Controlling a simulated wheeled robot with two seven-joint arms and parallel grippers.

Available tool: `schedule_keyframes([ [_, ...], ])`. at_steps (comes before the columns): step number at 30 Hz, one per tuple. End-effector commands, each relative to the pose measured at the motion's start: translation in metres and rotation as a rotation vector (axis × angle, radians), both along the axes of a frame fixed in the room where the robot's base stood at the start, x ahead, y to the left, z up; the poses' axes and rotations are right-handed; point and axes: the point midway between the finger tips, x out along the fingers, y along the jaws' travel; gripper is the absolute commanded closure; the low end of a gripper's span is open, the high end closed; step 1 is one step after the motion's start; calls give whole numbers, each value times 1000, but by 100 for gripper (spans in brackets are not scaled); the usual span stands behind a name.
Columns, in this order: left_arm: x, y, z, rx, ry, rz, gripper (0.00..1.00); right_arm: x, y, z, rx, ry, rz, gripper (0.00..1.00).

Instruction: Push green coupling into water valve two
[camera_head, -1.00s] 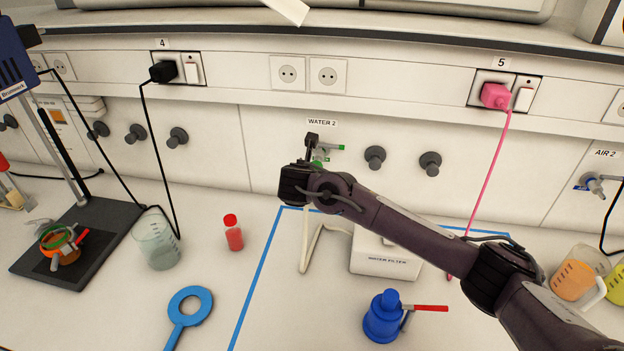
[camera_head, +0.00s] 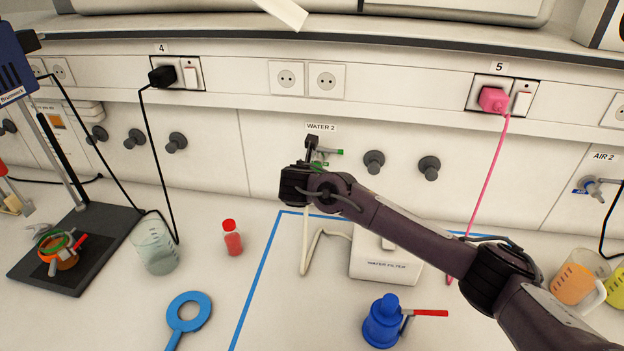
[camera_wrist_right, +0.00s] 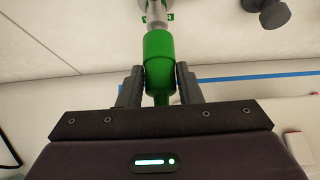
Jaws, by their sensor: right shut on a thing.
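The green coupling (camera_wrist_right: 159,62) shows in the right wrist view between the two fingers of my right gripper (camera_wrist_right: 160,88), which is shut on it. The coupling's far end meets the grey metal tip of the water valve (camera_wrist_right: 156,18) or lies right in front of it; I cannot tell how deep it sits. In the head view the valve's green handle (camera_head: 333,151) shows under the "WATER 2" label (camera_head: 321,127). My right gripper (camera_head: 312,150) is at the valve there and hides most of the coupling. A pale hose (camera_head: 305,240) hangs below. My left gripper is not in view.
The white water filter box (camera_head: 385,263) stands under my right arm, inside a blue tape outline (camera_head: 254,285). Grey knobs (camera_head: 374,162) stick out of the wall right of the valve.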

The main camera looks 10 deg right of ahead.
Motion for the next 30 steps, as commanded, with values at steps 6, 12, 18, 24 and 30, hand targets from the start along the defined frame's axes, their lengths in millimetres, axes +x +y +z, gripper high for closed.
schedule_keyframes([
  [6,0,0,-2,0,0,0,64,4,-2,0,0,0,0,99],
  [12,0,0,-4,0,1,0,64,8,-3,-1,1,0,-1,99],
  [18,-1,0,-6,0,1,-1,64,12,-5,-1,0,0,-1,99],
  [24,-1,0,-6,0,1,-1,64,13,-5,0,1,0,-1,99],
  [30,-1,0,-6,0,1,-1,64,13,-5,0,0,0,0,43],
])
